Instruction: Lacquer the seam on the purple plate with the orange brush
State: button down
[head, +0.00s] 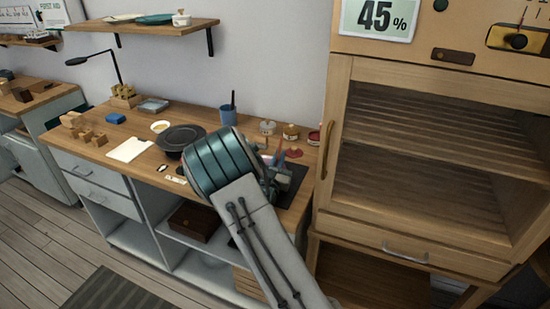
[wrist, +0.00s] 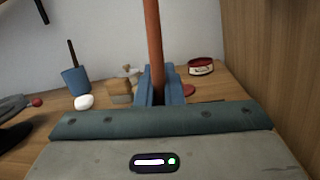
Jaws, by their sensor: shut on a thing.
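My gripper (wrist: 160,92) is shut on the orange brush (wrist: 154,45), whose handle rises upright between the blue fingers in the wrist view. The brush's lower end is hidden behind the gripper body. In the head view my gripper (head: 277,172) is over the right part of the bench, partly hidden by my arm.
A blue cup (head: 228,116) holding a dark stick stands at the bench's back. Small jars (head: 290,132) and a red tin (wrist: 200,66) stand near the gripper. A tall wooden cabinet (head: 425,150) bounds the right side. A white sheet (head: 129,149) and wooden blocks lie left.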

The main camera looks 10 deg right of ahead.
aim_at(279, 149)
jog(key=shift+s+d, duration=0.35)
jog(key=shift+d, duration=0.1)
jog(key=shift+r+p, duration=0.55)
jog(key=shift+r, duration=0.25)
jog(key=shift+r+p, duration=1.65)
jog(key=shift+r, duration=0.7)
jog(key=shift+f, duration=0.1)
